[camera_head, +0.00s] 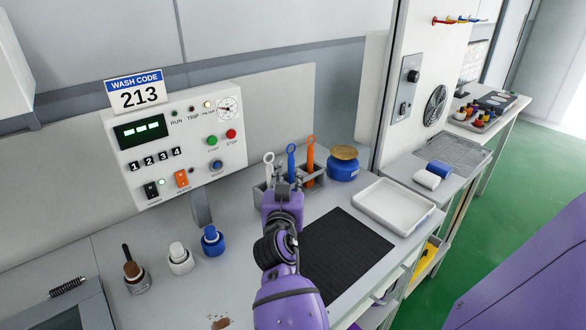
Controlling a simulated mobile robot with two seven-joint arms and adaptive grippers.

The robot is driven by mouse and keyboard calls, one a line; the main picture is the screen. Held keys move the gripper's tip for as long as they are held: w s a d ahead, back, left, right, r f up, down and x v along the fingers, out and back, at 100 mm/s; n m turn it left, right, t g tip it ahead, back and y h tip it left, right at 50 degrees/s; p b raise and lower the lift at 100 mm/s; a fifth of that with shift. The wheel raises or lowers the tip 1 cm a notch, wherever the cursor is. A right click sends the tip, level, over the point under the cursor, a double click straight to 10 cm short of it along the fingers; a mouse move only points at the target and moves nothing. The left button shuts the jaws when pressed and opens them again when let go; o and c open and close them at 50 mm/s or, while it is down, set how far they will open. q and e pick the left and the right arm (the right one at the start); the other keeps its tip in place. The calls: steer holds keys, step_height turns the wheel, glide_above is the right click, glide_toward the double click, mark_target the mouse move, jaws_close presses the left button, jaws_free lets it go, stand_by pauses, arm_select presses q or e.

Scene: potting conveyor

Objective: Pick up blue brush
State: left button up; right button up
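The blue brush (291,158) stands upright in a grey holder (259,190), between a white brush (268,165) on its left and an orange brush (310,158) on its right. Only the upper part of the blue brush shows. My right gripper (284,184) is at the front of the holder, just below the blue brush in the picture, and hides its lower part. I cannot tell whether the fingers touch the brush or how far they are apart. My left gripper is not in view.
A blue jar with a brown top (343,166) stands right of the holder. A black mat (346,250) and a white tray (395,205) lie to the right. Several small bottles, one with a blue cap (212,240), stand left. A control panel (178,143) rises behind.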

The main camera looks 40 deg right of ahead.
mark_target(291, 164)
steer(key=shift+x, duration=1.4)
steer(key=p+x, duration=0.1)
steer(key=x, duration=0.4)
steer(key=shift+w+d, duration=0.1)
steer(key=shift+w, duration=0.05)
steer(key=shift+c, duration=0.3)
jaws_close()
